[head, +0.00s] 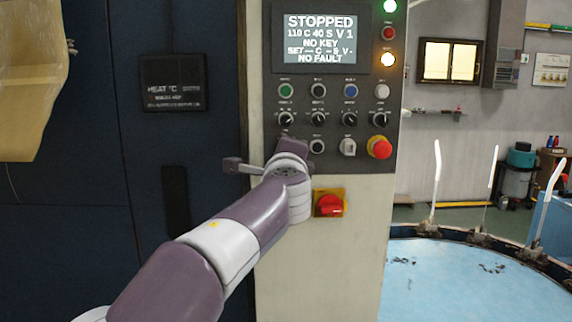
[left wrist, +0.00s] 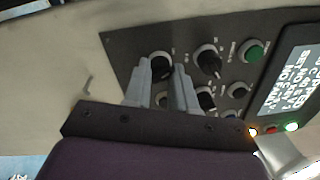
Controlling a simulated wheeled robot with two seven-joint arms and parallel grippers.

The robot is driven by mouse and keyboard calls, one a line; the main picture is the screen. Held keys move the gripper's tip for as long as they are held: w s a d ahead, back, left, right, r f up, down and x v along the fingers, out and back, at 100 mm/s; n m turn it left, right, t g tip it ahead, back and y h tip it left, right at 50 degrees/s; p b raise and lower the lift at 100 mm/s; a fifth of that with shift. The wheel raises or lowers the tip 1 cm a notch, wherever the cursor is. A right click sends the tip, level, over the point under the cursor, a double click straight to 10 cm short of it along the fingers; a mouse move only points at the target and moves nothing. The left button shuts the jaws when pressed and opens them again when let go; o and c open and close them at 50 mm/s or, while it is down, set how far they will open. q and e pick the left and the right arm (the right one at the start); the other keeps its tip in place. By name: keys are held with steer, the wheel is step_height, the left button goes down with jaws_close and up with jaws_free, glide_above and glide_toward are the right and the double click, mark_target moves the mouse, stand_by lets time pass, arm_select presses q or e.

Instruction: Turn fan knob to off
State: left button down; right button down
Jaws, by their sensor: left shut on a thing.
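The control panel (head: 333,130) has a row of black knobs (head: 318,118) under a row of coloured buttons. The labels are too small to read, so I cannot tell by name which is the fan knob. My left gripper (head: 292,146) is at the panel's lower left and hides the knob there. In the left wrist view, the fingers (left wrist: 164,74) are shut on a black knob with a pale collar (left wrist: 160,64), the lower-left one on the panel. Its pointer setting is not clear. My right gripper is in neither view.
The screen (head: 321,37) reads STOPPED, NO KEY, NO FAULT. A red mushroom button (head: 380,147) and a red rotary switch on yellow (head: 329,204) sit near my arm. A round blue table with pale upright forms (head: 470,285) stands at the right.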

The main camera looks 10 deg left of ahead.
arm_select(q)
steer(key=shift+n, duration=0.4)
steer(key=c, duration=0.9)
jaws_free()
steer(key=shift+b, duration=0.3)
steer(key=s+b, duration=0.1)
steer(key=s, duration=0.3)
steer(key=s+d+b, duration=0.1)
steer(key=s+b, duration=0.1)
steer(key=s, duration=0.2)
steer(key=s+b, duration=0.1)
steer(key=s, duration=0.3)
steer(key=shift+s+d+f, duration=0.3)
steer(key=shift+d, duration=0.1)
